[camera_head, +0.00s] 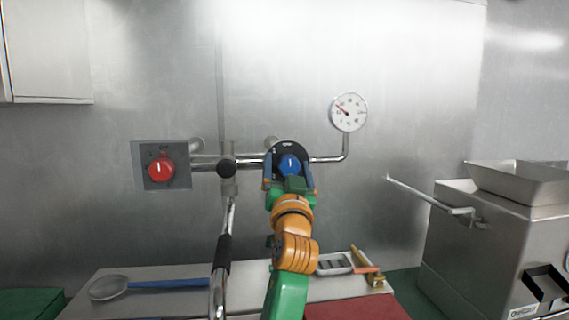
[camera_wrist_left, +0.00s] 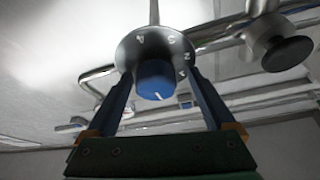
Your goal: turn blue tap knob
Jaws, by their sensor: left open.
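The blue tap knob (camera_head: 289,165) sits on a round dark dial plate (camera_head: 292,147) on the wall pipe. In the left wrist view the blue knob (camera_wrist_left: 155,79) has a white pointer line, and the grey plate (camera_wrist_left: 172,43) behind it carries letters. My left gripper (camera_head: 289,184) is open in front of the knob. In the left wrist view its two blue fingers (camera_wrist_left: 157,92) stand on either side of the knob, with gaps showing between them and the knob. I cannot tell how far the fingertips reach over it. My right gripper is not in view.
A red knob (camera_head: 161,169) on a square plate is to the left. A black round knob (camera_head: 226,168) and a hose with a black grip (camera_head: 222,254) hang close left of my arm. A gauge (camera_head: 348,112) is at upper right. A metal machine (camera_head: 480,250) stands at right.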

